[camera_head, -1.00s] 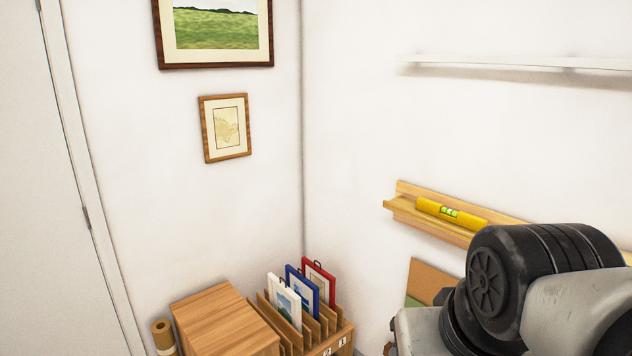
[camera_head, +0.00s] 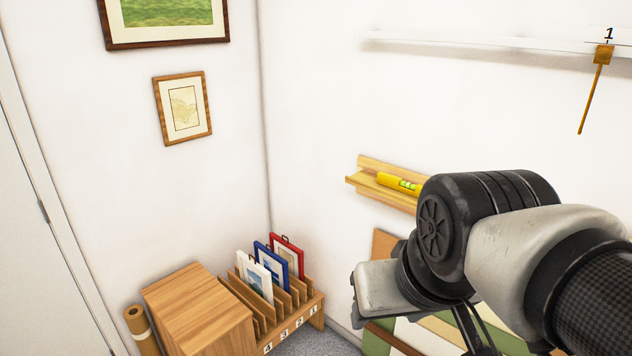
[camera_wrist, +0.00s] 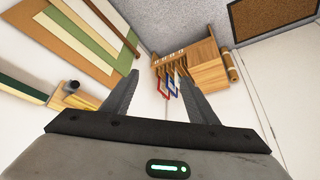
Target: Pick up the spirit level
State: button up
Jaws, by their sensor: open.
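The spirit level (camera_head: 399,184) is a yellow bar with a green vial. It lies on a narrow wooden wall ledge (camera_head: 362,182) in the head view, and my arm hides its right end. My gripper (camera_wrist: 157,76) shows in the wrist view with its two dark fingers spread apart and nothing between them. The head view does not show the fingers. I cannot make out the spirit level in the wrist view, so its exact distance from my gripper is unclear.
A wooden rack (camera_head: 314,312) with slots holds white, blue and red frames in the corner, beside a wooden box (camera_head: 198,312). Coloured boards (camera_wrist: 85,35) lean below the ledge. A white rail (camera_head: 470,44) with a hanging hook (camera_head: 595,88) runs above. Two prints hang left.

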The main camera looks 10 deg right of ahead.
aim_at(388, 180)
jog(key=i+z, duration=0.25)
jog(key=i, duration=0.2)
jog(key=i+z, duration=0.3)
jog(key=i+j+z, duration=0.25)
jog(key=i, duration=0.25)
jog(key=i+j+z, duration=0.25)
jog(key=i, duration=0.15)
